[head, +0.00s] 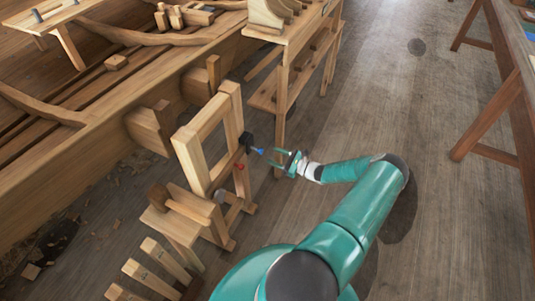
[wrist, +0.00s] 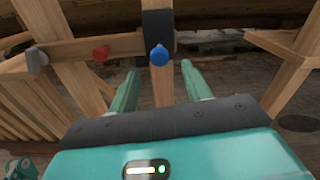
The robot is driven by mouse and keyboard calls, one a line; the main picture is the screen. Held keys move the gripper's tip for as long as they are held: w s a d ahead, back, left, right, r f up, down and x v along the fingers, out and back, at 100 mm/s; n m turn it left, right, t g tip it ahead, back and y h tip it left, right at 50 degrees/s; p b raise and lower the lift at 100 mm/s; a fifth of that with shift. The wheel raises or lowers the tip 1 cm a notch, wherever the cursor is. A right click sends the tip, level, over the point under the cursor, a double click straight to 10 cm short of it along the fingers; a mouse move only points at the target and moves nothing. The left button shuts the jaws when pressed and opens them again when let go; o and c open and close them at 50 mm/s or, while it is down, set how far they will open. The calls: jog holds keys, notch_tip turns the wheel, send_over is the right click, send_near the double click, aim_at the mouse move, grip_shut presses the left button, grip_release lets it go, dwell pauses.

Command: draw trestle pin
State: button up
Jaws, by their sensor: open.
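The wooden trestle (head: 232,120) stands beside the hull, with a black sleeve (head: 246,139) on one post. A blue-headed pin (head: 259,150) sticks out at the sleeve toward my gripper; in the wrist view the blue head (wrist: 159,56) sits at the sleeve's lower part. A red knob (wrist: 100,53) and a grey knob (wrist: 36,60) are on the rail to its left. My gripper (wrist: 159,74) is open and empty, its two teal fingers pointing at the blue head, one on each side. I see no contact. The pin's shaft is largely hidden.
A mallet (head: 188,205) lies on a small wooden stand left of the trestle. Several wooden pieces (head: 165,259) stand at the lower left. A shelf bench (head: 290,85) is behind the trestle. The plank floor (head: 400,110) to the right is open.

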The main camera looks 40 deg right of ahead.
jog(key=v, duration=0.8)
jog(key=shift+s, duration=0.3)
jog(key=w+a+r+n+g+y, duration=0.1)
jog(key=w+a+r+n+g, duration=0.4)
jog(key=a+r+n+g, duration=0.45)
jog(key=w+a+r+n+g+y, duration=0.2)
jog(key=w+a+r+n+g, duration=0.35)
jog(key=r, duration=0.75)
jog(key=s+a+r+n+h, duration=0.4)
jog(key=a+r+n, duration=0.1)
jog(key=a+r, duration=0.5)
jog(key=s+a+r+n+h, duration=0.3)
jog(key=s+a+r+n, duration=0.15)
jog(key=a+r, duration=0.6)
jog(key=s+a+r+n+t+h, duration=0.1)
jog(key=s+a+r+n, duration=0.2)
jog(key=s, duration=0.2)
jog(key=s+a+r+n+t+h, duration=0.1)
jog(key=s+a+r+n+t, duration=0.1)
jog(key=s+a+r+n, duration=0.1)
jog(key=shift+s+a+t, duration=0.3)
jog(key=shift+s+a, duration=0.15)
jog(key=shift+s, duration=0.8)
